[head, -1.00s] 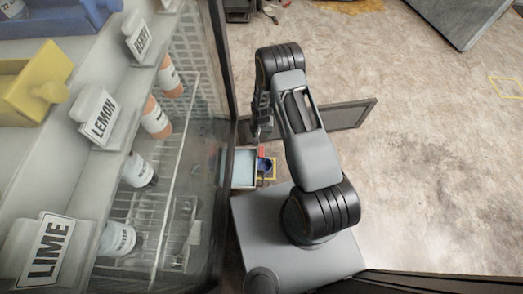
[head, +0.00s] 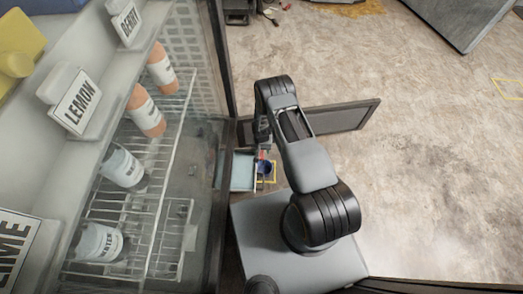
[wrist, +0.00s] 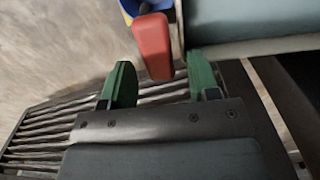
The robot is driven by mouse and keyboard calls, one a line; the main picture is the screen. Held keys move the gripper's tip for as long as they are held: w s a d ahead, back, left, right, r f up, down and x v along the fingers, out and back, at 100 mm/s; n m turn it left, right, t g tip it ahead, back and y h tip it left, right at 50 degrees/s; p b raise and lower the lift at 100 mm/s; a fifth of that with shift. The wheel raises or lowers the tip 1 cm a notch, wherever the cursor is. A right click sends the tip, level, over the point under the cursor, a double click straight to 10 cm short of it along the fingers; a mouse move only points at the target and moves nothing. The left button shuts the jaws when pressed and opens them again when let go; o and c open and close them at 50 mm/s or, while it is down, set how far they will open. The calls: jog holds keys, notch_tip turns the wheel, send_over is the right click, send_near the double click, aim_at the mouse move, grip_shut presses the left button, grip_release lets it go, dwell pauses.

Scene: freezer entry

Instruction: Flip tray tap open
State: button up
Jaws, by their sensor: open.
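The tap's red lever (wrist: 152,46) shows in the wrist view, just beyond and between the tips of my gripper (wrist: 160,84). My gripper's two green fingers are apart, with nothing held between them; I cannot tell whether either touches the lever. Part of a blue and yellow thing shows behind the lever's top. The pale tray (wrist: 255,47) lies to the right of the lever. In the head view the tray (head: 243,171) sits low beside the cabinet, with a small red and blue part at its right edge. My arm partly hides the gripper there.
A glass-fronted cabinet with bottles (head: 121,168) on wire racks stands at the left. A slatted grille panel (wrist: 60,122) lies below my gripper in the wrist view. A dark open flap (head: 342,117) sticks out behind my arm.

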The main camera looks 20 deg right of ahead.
jog(key=shift+f, duration=0.15)
jog(key=c, duration=0.9)
jog(key=shift+d+m, duration=0.1)
jog(key=shift+m, duration=0.2)
jog(key=m, duration=0.1)
jog(key=m+b, duration=0.1)
jog(key=m, duration=0.1)
jog(key=shift+s+d, duration=0.2)
jog(key=shift+d, duration=0.1)
jog(key=shift+s+d+m+b, duration=0.15)
jog(key=shift+s+m+b, duration=0.25)
jog(key=shift+m, duration=1.65)
jog(key=shift+s+d+m+b, duration=0.2)
jog(key=shift+s+m+b, duration=0.25)
jog(key=shift+m, duration=1.55)
jog(key=shift+s+d+m+b, duration=0.15)
jog(key=shift+s+m+b, duration=0.25)
jog(key=shift+m, duration=1.65)
